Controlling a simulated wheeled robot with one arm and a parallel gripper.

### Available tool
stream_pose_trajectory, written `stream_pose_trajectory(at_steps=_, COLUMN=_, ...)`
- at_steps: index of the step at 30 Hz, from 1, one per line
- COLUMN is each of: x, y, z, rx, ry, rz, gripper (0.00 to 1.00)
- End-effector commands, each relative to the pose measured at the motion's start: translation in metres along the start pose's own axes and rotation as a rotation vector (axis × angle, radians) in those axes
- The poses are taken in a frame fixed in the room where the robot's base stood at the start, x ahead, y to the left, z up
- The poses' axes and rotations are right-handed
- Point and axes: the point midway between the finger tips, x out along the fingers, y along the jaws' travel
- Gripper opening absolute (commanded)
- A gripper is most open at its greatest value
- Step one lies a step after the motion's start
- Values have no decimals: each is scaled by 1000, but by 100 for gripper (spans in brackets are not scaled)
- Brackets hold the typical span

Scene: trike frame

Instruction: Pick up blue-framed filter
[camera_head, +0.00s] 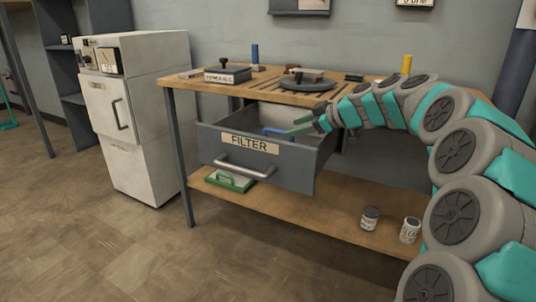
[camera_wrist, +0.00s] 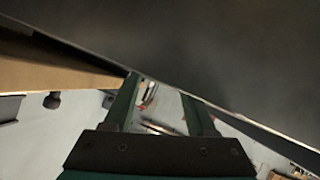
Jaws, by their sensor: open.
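The drawer labelled FILTER (camera_head: 290,165) is pulled out from under the wooden workbench. A small blue edge (camera_head: 272,130) shows inside it, probably the blue-framed filter; most of it is hidden by the drawer front and my gripper. My gripper (camera_head: 299,126) is over the drawer's opening, close to the blue edge, with its fingers pointing left. In the wrist view my gripper (camera_wrist: 158,92) has its two fingers spread apart, with no object clearly held between them. A large dark surface fills the top of that view; I cannot tell which part it is.
A green-framed item (camera_head: 230,180) lies on the lower shelf (camera_head: 300,212), with two cans (camera_head: 369,218) farther right. The bench top (camera_head: 185,83) holds a dark box (camera_head: 228,75), a round dark plate (camera_head: 305,84) and upright blue and yellow cylinders. A white cabinet (camera_head: 150,150) stands left.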

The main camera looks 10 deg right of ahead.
Motion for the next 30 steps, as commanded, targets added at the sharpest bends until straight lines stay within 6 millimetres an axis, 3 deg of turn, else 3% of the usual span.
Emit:
stream_pose_trajectory(at_steps=12, x=52, y=1, z=2, rx=1, ry=-2, rz=-1, gripper=57)
stream_pose_trajectory(at_steps=22, x=60, y=1, z=1, rx=1, ry=-1, rz=0, gripper=57)
stream_pose_trajectory(at_steps=30, x=60, y=1, z=1, rx=1, ry=-1, rz=0, gripper=28)
